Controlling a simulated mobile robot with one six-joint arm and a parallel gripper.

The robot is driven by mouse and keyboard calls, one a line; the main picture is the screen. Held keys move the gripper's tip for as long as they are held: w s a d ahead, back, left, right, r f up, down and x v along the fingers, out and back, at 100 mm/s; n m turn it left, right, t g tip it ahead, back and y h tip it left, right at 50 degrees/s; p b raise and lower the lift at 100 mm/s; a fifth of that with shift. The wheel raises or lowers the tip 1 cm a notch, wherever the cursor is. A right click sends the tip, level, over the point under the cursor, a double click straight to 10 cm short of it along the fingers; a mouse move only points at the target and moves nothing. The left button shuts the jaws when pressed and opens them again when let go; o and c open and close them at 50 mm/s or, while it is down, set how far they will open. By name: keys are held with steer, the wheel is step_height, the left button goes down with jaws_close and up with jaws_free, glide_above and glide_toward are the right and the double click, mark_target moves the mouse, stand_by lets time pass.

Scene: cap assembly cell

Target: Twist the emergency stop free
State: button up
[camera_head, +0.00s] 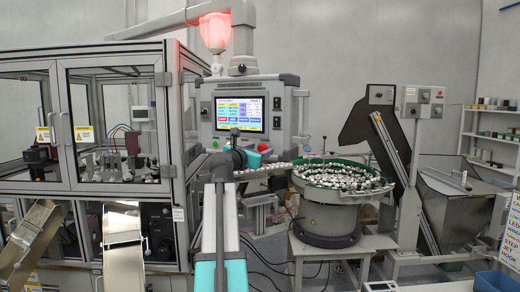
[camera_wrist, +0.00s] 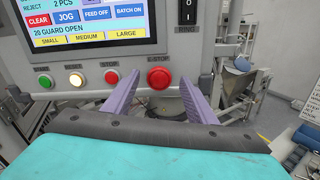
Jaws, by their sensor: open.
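The emergency stop (camera_wrist: 159,78) is a red mushroom button at the bottom right of the control panel, under an E-STOP label in the wrist view. My gripper (camera_wrist: 160,79) is open, with its two purple fingers pointing at the panel. One finger lies to the left of the button and the other to the right, with a visible gap on each side. Whether the fingertips reach the button's depth I cannot tell.
The panel screen (camera_wrist: 80,22) reads GUARD OPEN. A red beacon (camera_head: 215,32) glows above. A bowl feeder (camera_head: 325,215) stands to the right.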

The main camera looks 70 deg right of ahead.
steer(key=shift+d, duration=0.45)
steer(key=c, duration=1.1)
